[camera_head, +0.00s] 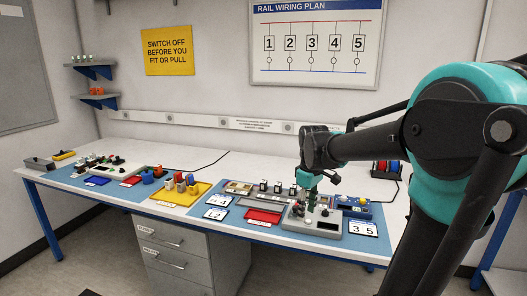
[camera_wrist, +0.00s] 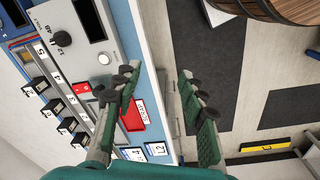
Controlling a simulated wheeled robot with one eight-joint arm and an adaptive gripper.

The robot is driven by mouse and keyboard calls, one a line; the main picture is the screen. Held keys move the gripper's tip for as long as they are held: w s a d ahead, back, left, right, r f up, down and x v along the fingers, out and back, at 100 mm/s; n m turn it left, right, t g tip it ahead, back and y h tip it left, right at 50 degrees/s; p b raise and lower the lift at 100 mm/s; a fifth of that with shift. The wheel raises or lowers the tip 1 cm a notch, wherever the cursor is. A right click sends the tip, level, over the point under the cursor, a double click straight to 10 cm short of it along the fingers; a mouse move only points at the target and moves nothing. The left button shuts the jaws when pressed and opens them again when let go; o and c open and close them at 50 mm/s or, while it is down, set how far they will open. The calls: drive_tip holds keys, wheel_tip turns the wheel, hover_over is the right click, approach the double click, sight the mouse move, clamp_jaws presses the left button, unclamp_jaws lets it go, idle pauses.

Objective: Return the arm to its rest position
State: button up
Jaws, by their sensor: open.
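My gripper (camera_head: 312,190) is at the end of my dark and teal arm, which reaches in from the right over the workbench (camera_head: 110,196). It hangs low, in front of or just above a grey control panel (camera_head: 300,222) at the bench's right part. In the wrist view my gripper (camera_wrist: 157,78) has its two green fingers spread wide, with nothing between them. The grey panel (camera_wrist: 75,20), with a black knob and a dark display, lies to the left of the fingers. The bench's front edge runs between the fingers. Part of the panel is hidden behind the gripper in the head view.
A red tray (camera_head: 263,216), number cards (camera_head: 363,229) and a blue box (camera_head: 355,207) surround the panel. A yellow tray (camera_head: 180,195) stands further left. Drawers (camera_head: 172,258) are under the bench. A round wooden object (camera_wrist: 285,8) stands on the floor.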

drive_tip(key=s+d+f+m+t, duration=0.1)
drive_tip(key=s+d+f+m, duration=0.1)
drive_tip(key=s+f+m, duration=0.2)
drive_tip(key=s+d+f+m+t, duration=0.2)
drive_tip(key=s+f+m, duration=0.3)
drive_tip(key=s+f, duration=0.5)
drive_tip(key=shift+s+d+f+m+t, duration=0.25)
drive_tip(key=shift+d+f+m+t, duration=0.05)
drive_tip(key=shift+d+f, duration=0.3)
